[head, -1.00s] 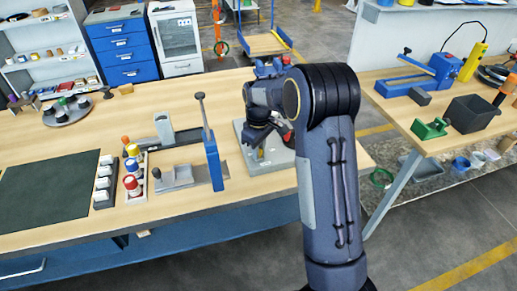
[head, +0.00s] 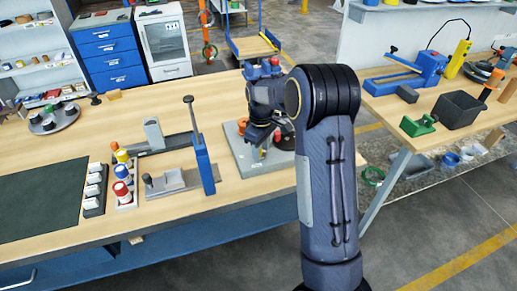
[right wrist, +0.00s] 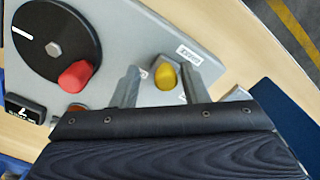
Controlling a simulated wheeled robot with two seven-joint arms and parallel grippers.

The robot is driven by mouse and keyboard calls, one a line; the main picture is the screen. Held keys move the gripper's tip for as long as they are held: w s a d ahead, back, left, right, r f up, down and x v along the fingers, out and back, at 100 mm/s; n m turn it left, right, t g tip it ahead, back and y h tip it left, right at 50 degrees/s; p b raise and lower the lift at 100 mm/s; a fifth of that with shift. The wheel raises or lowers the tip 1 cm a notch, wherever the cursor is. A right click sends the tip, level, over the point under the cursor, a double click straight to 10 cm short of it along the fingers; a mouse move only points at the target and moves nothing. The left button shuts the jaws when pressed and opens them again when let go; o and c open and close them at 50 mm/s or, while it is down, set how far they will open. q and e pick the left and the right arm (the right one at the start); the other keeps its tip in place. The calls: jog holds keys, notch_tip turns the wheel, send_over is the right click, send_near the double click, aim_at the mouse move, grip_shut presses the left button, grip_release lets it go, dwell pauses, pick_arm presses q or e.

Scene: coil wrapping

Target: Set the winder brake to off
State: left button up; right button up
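The winder's grey base plate (head: 240,150) lies at the right end of the main bench, partly hidden by my right arm in the head view. In the right wrist view it carries a black disc (right wrist: 38,35) with a red knob (right wrist: 76,76), and a yellow-topped knob (right wrist: 166,76) beside a small white label (right wrist: 190,55). My right gripper (right wrist: 160,88) is open, its two fingers on either side of the yellow knob with gaps showing. Contact cannot be told. In the head view my right gripper (head: 261,140) is low over the plate. My left gripper is out of view. The brake's setting cannot be read.
A blue upright post with a lever (head: 203,150) stands left of the plate. Coloured-cap bottles (head: 122,178) and a dark mat (head: 42,203) lie further left.

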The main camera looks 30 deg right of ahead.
aim_at(261, 150)
jog(key=shift+a, duration=0.1)
jog(key=shift+r, duration=0.15)
notch_tip(261, 150, up, 7)
jog(key=shift+r+b, duration=0.2)
jog(key=shift+b, duration=0.2)
dwell(0.4)
jog(key=shift+s+r, duration=0.2)
jog(key=s+a+r+m+t+y, duration=0.25)
jog(key=s+a, duration=0.25)
jog(key=s, duration=0.6)
jog(key=s+a+r+m+t+y, duration=0.1)
jog(key=s+a+r+m+t, duration=0.15)
jog(key=s+a, duration=0.55)
jog(key=s+a+f+m, duration=0.1)
jog(key=s+a+f, duration=0.1)
jog(key=s, duration=0.7)
jog(key=shift+f+m+t, duration=0.3)
jog(key=shift+f+m, duration=0.1)
jog(key=shift+f, duration=0.1)
